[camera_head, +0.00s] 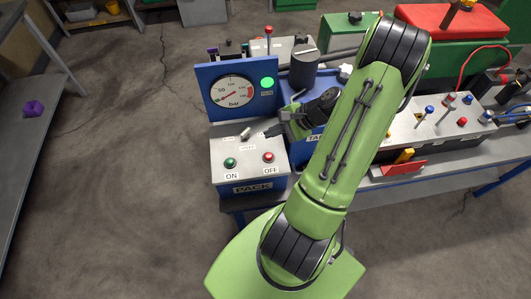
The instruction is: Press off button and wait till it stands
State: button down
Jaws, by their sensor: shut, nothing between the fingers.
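The grey control box (250,178) labelled PACK stands at the front left of the bench. It carries a red button (268,156) marked OFF and a green button (230,162) marked ON, and a small lever (246,133) behind them. My gripper (270,131) is shut and empty. In the picture it shows just above the red button, near the back right of the box; I cannot tell its height. Behind the box is a blue panel with a round gauge (232,91) marked in bar. Its red needle points to the lower left. A green lamp (267,83) is lit beside it.
My arm covers the middle of the bench. On the right is a grey panel (425,132) with several red and blue knobs. Green and red equipment (440,20) stands behind it. A shelf with a purple object (34,108) is at far left. Open floor lies between.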

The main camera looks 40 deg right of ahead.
aim_at(271, 155)
notch_tip(271, 155, down, 9)
jog(key=b, duration=0.7)
jog(key=shift+a+b, duration=0.1)
jog(key=shift+b, duration=0.2)
dwell(1.4)
jog(key=shift+f, duration=0.35)
jog(key=shift+f+b, duration=0.5)
jog(key=shift+b, duration=0.05)
dwell(0.5)
jog(key=shift+r, duration=0.1)
dwell(0.9)
jog(key=shift+r+p, duration=0.85)
jog(key=shift+p, duration=0.05)
